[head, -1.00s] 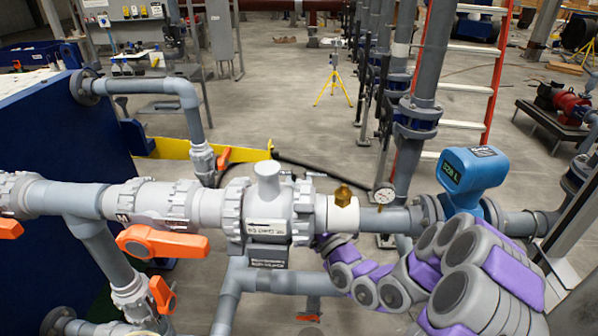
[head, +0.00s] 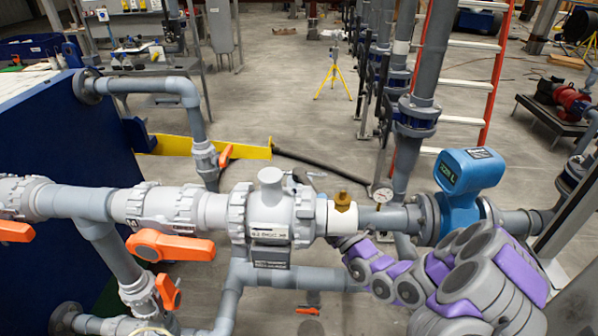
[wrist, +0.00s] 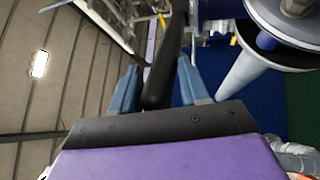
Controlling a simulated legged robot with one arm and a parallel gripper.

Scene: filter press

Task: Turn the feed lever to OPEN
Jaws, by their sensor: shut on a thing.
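In the wrist view, my gripper (wrist: 158,72) has its two blue-grey fingers on either side of a long black lever (wrist: 161,88) and is shut on it. The lever runs up out of the top of that view, and no OPEN mark is readable on it. In the head view, my grey and purple arm reaches in from the lower right, and its end is hidden behind the white and grey pipework. I cannot tell from the head view where the held lever sits.
A grey pipe line with a white valve body (head: 270,215) crosses in front. Orange handles (head: 170,246) sit at the left. A brass fitting (head: 342,199), a gauge (head: 382,195) and a blue flow meter (head: 470,172) stand right of it.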

